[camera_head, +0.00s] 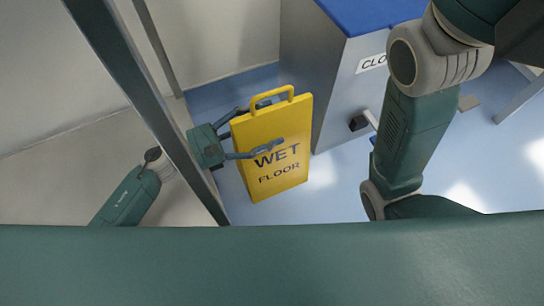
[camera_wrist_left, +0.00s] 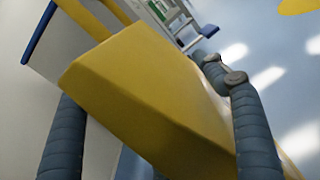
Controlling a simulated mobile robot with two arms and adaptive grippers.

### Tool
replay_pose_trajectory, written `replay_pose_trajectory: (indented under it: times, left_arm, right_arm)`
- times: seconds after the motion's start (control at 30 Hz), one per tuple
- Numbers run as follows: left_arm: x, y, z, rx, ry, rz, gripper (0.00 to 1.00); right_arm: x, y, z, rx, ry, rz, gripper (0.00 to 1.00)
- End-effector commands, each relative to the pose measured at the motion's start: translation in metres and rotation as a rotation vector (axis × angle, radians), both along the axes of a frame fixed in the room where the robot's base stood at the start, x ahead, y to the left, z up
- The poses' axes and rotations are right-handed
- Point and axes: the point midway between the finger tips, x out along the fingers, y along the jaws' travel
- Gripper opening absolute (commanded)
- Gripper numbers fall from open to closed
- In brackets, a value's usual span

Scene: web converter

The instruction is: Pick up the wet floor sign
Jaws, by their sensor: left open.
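The yellow wet floor sign (camera_head: 272,172) stands upright on the blue floor, with a handle loop on top and "WET FLOOR" on its face. My left gripper (camera_head: 268,126) is open around the sign's upper left part. One finger lies across the front face and the other goes behind it. In the left wrist view the yellow sign (camera_wrist_left: 150,95) fills the space between the two spread fingers (camera_wrist_left: 160,130). I cannot tell whether either finger touches it. My right arm shows at the right of the head view, but its gripper is not in view.
A grey cabinet (camera_head: 330,85) with a blue top (camera_head: 370,12) and a label starting "CLO" stands right behind the sign. A grey metal post (camera_head: 150,100) crosses in front of my left arm. A pale wall (camera_head: 60,90) is at the left. Blue floor (camera_head: 335,185) is clear right of the sign.

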Motion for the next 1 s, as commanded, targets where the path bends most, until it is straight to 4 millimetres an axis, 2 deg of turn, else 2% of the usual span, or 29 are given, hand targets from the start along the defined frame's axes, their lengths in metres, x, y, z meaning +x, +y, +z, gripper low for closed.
replay_pose_trajectory:
  times: [0.1, 0.33, 0.37, 0.7, 1.0]
  left_arm:
    - [0.0037, -0.0092, 0.0000, 0.001, -0.002, 0.000, 0.71]
    - [0.0039, -0.0103, 0.0008, 0.000, 0.000, 0.000, 0.71]
    - [0.0039, -0.0103, 0.0008, 0.000, 0.000, 0.000, 0.67]
    - [0.0036, -0.0101, 0.0005, 0.000, 0.000, 0.000, 0.00]
    - [0.0041, -0.0103, 0.0038, -0.003, -0.002, -0.001, 0.00]
  right_arm:
    - [-0.0040, 0.0004, 0.0002, -0.001, -0.011, 0.000, 0.40]
    - [-0.0041, 0.0005, 0.0014, -0.001, -0.010, -0.001, 0.40]
    - [-0.0040, 0.0005, 0.0015, -0.001, -0.010, -0.001, 0.40]
    - [-0.0038, 0.0006, 0.0015, -0.001, -0.010, 0.000, 0.40]
    - [-0.0038, 0.0007, 0.0022, -0.001, -0.010, 0.000, 0.40]
